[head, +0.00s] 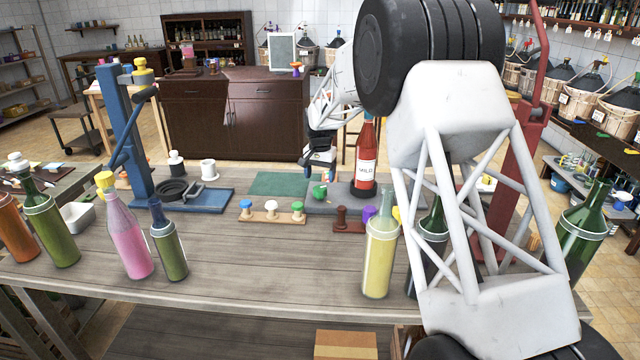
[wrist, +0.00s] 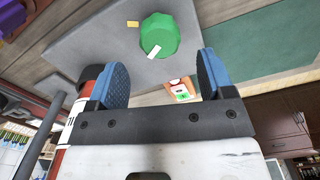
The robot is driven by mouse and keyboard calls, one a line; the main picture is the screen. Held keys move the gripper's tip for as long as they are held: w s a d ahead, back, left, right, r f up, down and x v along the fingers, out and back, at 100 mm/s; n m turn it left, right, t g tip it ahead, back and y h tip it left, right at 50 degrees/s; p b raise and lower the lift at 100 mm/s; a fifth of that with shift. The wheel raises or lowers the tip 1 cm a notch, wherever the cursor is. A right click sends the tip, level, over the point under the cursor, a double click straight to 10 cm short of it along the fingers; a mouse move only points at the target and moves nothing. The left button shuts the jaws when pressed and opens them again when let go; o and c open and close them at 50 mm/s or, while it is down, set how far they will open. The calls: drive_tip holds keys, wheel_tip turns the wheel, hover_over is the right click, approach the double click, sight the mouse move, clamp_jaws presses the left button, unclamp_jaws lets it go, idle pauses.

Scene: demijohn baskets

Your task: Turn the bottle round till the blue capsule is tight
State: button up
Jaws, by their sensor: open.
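A red bottle (head: 366,160) with a white label stands upright on a dark round base (head: 363,189); it shows partly at the left edge of the wrist view (wrist: 63,133). I cannot make out a blue capsule on its top. My gripper (head: 320,168) is open and empty to the left of the bottle, with blue finger pads apart in the wrist view (wrist: 162,78). A green faceted piece (wrist: 160,36) lies on the grey plate (wrist: 100,45) beyond the fingertips; it also shows below the gripper in the head view (head: 320,193).
A small wooden rack (head: 272,217) with blue, white and other coloured knobs stands left of the plate. A yellow bottle (head: 380,258) is in front. A blue press (head: 125,135) and several bottles stand at left. The table's middle front is clear.

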drive_tip(key=shift+r, duration=1.05)
drive_tip(key=shift+s+d+r, duration=0.1)
drive_tip(key=shift+r, duration=0.15)
drive_tip(key=s+d+r+t, duration=0.1)
drive_tip(key=s+d+r, duration=0.4)
drive_tip(key=s+r, duration=0.25)
drive_tip(key=s+d+r+n+t, duration=0.1)
drive_tip(key=s+d+r, duration=0.4)
drive_tip(key=s+r, duration=0.3)
drive_tip(key=s+d+r, duration=0.5)
drive_tip(key=s+r, duration=0.1)
drive_tip(key=s, duration=0.4)
drive_tip(key=s+d+r+n+t, duration=0.1)
drive_tip(key=s+d, duration=0.2)
drive_tip(key=s, duration=0.6)
drive_tip(key=s+d+r+t, duration=0.1)
drive_tip(key=s+d+r, duration=0.15)
drive_tip(key=s, duration=0.65)
drive_tip(key=s+d+f+t, duration=0.1)
drive_tip(key=s+d+f, duration=0.1)
drive_tip(key=s, duration=0.6)
drive_tip(key=s+d+f, duration=0.2)
drive_tip(key=s, duration=0.7)
wheel_tip(320, 180, down, 11)
drive_tip(key=s+d+g, duration=0.1)
drive_tip(key=g, duration=0.1)
drive_tip(key=shift+s+r+n, duration=0.15)
drive_tip(key=shift+n, duration=0.25)
